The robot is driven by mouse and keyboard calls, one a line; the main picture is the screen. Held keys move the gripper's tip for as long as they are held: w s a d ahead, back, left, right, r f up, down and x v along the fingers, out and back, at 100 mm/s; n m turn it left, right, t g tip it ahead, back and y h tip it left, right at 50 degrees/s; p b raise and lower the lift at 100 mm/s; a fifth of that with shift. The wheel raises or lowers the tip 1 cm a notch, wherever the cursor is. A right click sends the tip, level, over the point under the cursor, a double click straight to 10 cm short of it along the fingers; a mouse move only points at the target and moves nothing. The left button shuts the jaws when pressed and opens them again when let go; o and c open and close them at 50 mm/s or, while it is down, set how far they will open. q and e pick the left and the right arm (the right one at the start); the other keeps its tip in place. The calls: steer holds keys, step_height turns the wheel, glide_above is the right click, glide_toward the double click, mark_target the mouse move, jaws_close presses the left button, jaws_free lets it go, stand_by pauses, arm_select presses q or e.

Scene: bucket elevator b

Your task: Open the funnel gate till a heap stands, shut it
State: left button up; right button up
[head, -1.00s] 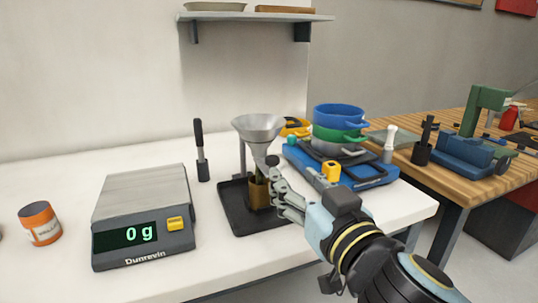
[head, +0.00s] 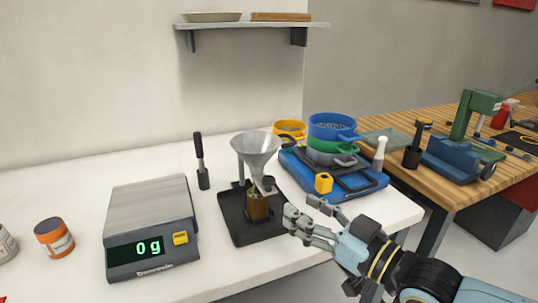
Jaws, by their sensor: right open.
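The metal funnel (head: 255,146) stands on its stand over a black tray (head: 234,220). A brownish-gold cup (head: 258,206) stands on the tray below the funnel's spout. A small dark knob (head: 268,182), perhaps the gate's handle, shows beside the spout. The gate's exact position and any heap cannot be made out. My right gripper (head: 300,212) is open and empty, to the right of the cup and apart from it, by the tray's right edge. My left gripper is not in view.
A scale (head: 152,228) reading 0 g stands left of the tray, with an orange jar (head: 54,237) beyond it. A black-handled tool (head: 201,162) stands behind. Stacked blue and green sieves (head: 332,126) sit on a blue base (head: 364,188) at right.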

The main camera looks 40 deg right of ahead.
mark_target(273, 180)
steer(key=shift+n, duration=0.3)
steer(key=w, duration=0.2)
steer(key=w+b, duration=0.1)
steer(key=w, duration=0.1)
steer(key=w+r, duration=0.1)
steer(key=w, duration=0.1)
steer(key=shift+b, duration=0.4)
steer(key=w, duration=0.1)
steer(key=w+p, duration=0.2)
steer(key=shift+w+a+r, duration=0.25)
steer(key=shift+r, duration=0.05)
steer(key=shift+w+a+f+y+p, duration=0.1)
steer(key=shift+w+f+y+p, duration=0.15)
steer(key=shift+w, duration=0.4)
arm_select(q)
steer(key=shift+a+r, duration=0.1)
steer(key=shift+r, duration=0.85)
